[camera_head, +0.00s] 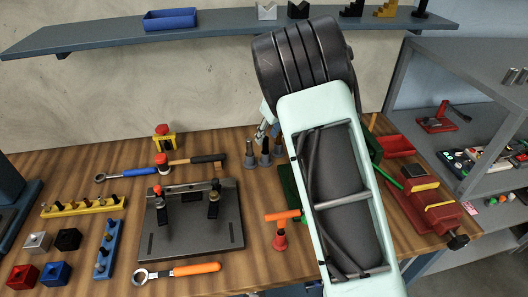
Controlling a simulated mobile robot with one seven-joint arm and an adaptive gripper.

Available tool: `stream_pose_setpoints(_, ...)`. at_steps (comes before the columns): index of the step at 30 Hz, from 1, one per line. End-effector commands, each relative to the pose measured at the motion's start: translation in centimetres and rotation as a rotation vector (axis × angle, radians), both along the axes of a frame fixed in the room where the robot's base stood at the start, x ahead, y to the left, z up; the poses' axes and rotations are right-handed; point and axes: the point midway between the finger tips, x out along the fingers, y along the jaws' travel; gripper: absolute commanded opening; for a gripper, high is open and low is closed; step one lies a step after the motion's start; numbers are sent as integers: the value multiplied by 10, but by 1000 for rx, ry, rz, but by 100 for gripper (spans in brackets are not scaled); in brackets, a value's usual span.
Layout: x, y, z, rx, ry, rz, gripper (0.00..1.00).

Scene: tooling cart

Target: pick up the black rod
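I cannot pick out the black rod with certainty; it may be hidden behind my arm, which covers the right-centre of the bench. A tool with a wooden shaft and a dark end (208,159) lies at the back of the bench, left of my arm. A dark bar with upright clamps stands on the grey fixture plate (190,237). Small pale parts at the far end of my arm, probably of my gripper (262,130), show just left of the arm, above several dark tapered holders (265,152). The fingertips are not clear, and I see nothing held.
The wooden bench (110,170) also carries a blue-handled wrench (135,172), an orange-handled wrench (190,270), an orange-and-red T-shaped tool (280,235), coloured blocks (55,272) and a red vise (425,205). A blue-grey shelf (110,43) runs above the back.

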Motion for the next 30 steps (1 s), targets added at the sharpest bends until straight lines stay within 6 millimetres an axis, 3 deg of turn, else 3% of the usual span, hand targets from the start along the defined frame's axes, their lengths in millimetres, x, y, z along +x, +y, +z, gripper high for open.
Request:
stream_pose_setpoints(1, 0, -1, -13, -3, 4, 1, 36)
stream_pose_setpoints(6, 1, 0, -32, 0, 2, 3, 36)
stream_pose_setpoints(15, 2, 0, -33, -1, 1, 3, 36)
stream_pose_setpoints(25, 2, 0, -33, -1, 1, 3, 0)
stream_pose_setpoints(30, 2, 0, -33, 0, 0, 3, 0)
